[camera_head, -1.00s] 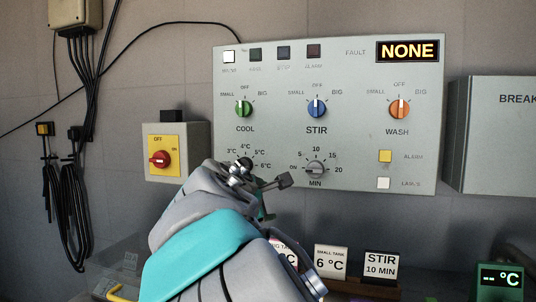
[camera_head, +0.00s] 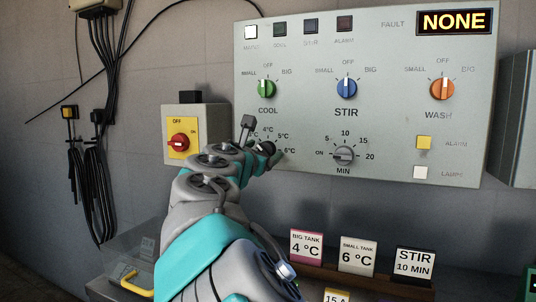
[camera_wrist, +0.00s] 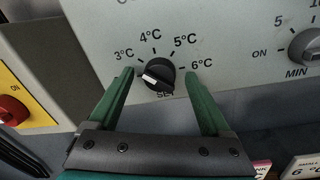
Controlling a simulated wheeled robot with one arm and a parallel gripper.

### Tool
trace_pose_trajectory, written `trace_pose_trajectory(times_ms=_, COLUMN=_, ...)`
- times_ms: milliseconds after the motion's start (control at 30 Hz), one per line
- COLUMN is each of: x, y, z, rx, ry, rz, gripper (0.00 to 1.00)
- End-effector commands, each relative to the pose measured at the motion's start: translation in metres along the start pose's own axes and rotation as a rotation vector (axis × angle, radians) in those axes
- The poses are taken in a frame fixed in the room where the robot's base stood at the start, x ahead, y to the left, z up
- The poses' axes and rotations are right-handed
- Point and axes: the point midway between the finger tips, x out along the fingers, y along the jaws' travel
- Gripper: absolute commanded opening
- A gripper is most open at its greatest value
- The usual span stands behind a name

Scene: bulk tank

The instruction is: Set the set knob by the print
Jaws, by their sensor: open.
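The set knob (camera_wrist: 157,74) is black with a pale mark on its left side, turned to the left, near or just below the 3 °C end. Its scale runs 3, 4, 5, 6 °C. My gripper (camera_wrist: 158,77) is open, its two green fingers to the left and right of the knob with a gap on each side. In the head view the knob (camera_head: 267,149) is partly hidden by my arm. Printed cards stand below the panel: big tank 4 °C (camera_head: 306,246), small tank 6 °C (camera_head: 357,256) and stir 10 min (camera_head: 414,266).
The grey panel (camera_head: 470,140) also bears the cool (camera_head: 267,88), stir (camera_head: 346,87) and wash (camera_head: 442,89) knobs, and the minutes knob (camera_head: 344,155) to the right. A yellow plate with a red switch (camera_head: 179,142) is on the left. The fault display (camera_head: 454,22) reads NONE.

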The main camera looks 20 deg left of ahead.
Motion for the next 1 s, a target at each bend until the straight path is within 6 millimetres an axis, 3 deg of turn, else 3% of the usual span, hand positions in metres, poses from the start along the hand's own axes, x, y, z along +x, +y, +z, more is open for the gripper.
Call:
trace_pose_trajectory(times_ms=333, x=0.0029, y=0.0001, z=0.0, rx=0.0, ry=0.001, rz=0.001, gripper=0.8)
trace_pose_trajectory(times_ms=1000, x=0.0032, y=-0.0011, z=-0.0005, rx=0.001, ry=0.002, rz=-0.002, gripper=0.05)
